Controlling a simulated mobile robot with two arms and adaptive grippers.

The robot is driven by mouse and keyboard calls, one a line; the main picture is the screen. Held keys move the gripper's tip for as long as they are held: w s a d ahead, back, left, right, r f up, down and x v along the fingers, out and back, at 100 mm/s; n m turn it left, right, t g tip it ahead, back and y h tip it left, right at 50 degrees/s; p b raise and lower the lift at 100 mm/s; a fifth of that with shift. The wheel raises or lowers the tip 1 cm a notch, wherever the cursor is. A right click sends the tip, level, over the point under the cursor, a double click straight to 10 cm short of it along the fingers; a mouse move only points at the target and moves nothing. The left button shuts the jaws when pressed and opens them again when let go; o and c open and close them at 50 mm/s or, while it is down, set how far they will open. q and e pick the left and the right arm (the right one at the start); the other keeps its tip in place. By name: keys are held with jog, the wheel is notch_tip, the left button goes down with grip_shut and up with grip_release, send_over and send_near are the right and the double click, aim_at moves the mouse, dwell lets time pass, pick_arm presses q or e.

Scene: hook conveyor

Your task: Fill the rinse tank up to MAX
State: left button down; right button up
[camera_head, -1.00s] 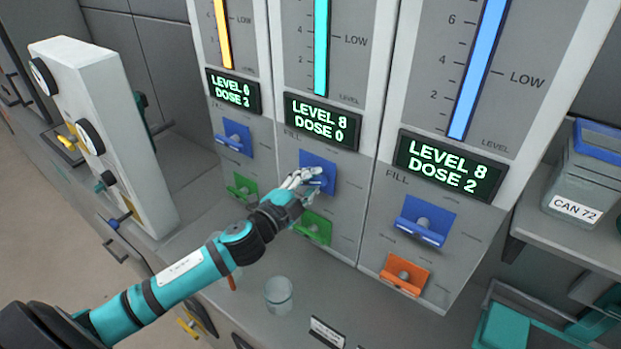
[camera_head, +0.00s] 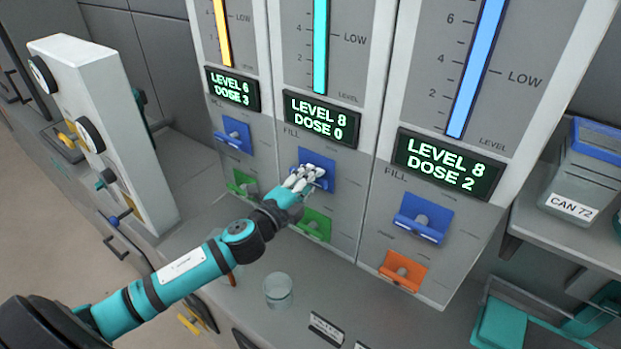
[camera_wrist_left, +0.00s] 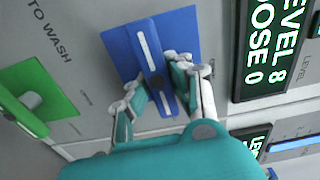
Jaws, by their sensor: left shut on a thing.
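The middle tank unit has a tall teal level gauge (camera_head: 320,45) and a display (camera_head: 321,120) reading LEVEL 8, DOSE 0. Below is its blue FILL lever plate (camera_head: 325,172), with a green lever (camera_head: 316,226) under it. My left gripper (camera_head: 312,172) is at the blue lever. In the left wrist view, its fingers (camera_wrist_left: 160,92) are shut on the blue lever handle (camera_wrist_left: 152,62), one on each side. The wrist view shows "TO WASH" beside the green lever (camera_wrist_left: 32,100). No tank name is readable, and the gauge top is out of view. My right gripper is not in view.
The left unit's display (camera_head: 232,90) reads LEVEL 6, DOSE 3; the right unit's display (camera_head: 449,164) reads LEVEL 8, DOSE 2. A clear cup (camera_head: 278,291) stands on the counter below my left arm. A white panel with dials (camera_head: 105,135) stands at left.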

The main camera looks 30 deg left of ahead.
pick_arm(q)
jog(key=c, duration=1.2)
grip_release()
jog(key=shift+o, duration=0.2)
jog(key=s+a, duration=0.1)
jog(key=s, duration=1.1)
jog(key=shift+a, duration=0.3)
